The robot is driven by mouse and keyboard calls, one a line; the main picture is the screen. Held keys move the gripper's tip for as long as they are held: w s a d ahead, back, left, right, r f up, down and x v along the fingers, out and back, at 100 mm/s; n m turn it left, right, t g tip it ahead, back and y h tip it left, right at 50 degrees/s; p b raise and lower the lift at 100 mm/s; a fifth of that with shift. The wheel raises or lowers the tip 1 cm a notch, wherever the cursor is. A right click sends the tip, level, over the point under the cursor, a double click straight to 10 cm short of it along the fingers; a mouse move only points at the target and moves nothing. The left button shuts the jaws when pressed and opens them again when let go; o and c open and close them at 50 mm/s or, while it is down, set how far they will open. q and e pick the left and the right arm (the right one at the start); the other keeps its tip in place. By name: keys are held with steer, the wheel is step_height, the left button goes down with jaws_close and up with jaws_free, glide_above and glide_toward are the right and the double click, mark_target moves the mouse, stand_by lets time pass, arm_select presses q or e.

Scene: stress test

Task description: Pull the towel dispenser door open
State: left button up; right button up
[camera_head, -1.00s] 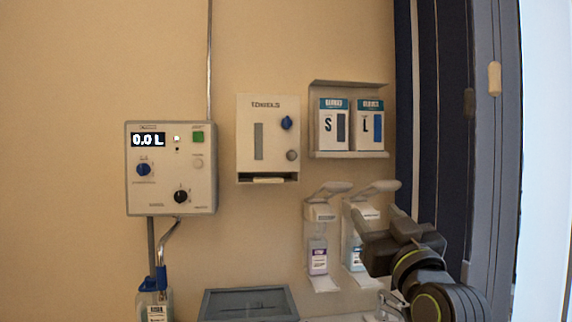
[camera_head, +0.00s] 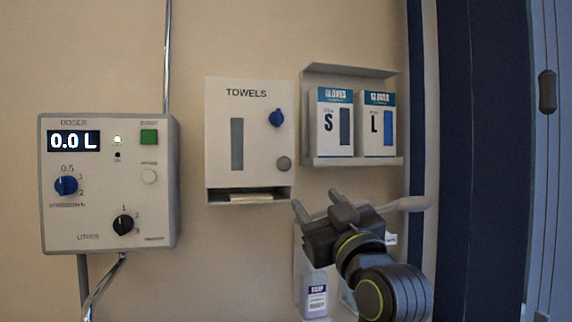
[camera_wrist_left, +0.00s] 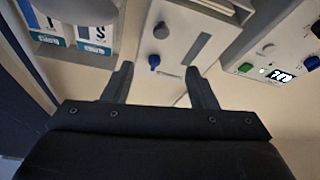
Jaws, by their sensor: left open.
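The white towel dispenser (camera_head: 258,150), marked TOWELS, hangs on the wall in the middle of the head view. Its front door looks closed, with a tall grey window (camera_head: 237,144), a blue knob (camera_head: 277,118) and a round grey knob (camera_head: 284,163). My left gripper (camera_head: 316,200) is open and empty, below and right of the dispenser, apart from it. The left wrist view shows the dispenser upside down beyond the spread fingers (camera_wrist_left: 158,78), with the blue knob (camera_wrist_left: 154,61) and grey knob (camera_wrist_left: 161,30) between them. My right gripper is not in view.
A doser box (camera_head: 108,225) hangs at the left. A shelf (camera_head: 355,161) with S and L glove boxes is right of the dispenser. A dark blue upright panel (camera_head: 470,160) stands at the right.

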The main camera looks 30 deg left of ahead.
mark_target(285, 166)
arm_select(q)
steer(key=p+x, duration=0.6)
steer(key=x, duration=0.9)
steer(key=shift+w+a+p, duration=0.25)
steer(key=shift+a+p, duration=0.1)
steer(key=shift+p, duration=0.05)
steer(key=shift+c, duration=0.6)
jaws_close()
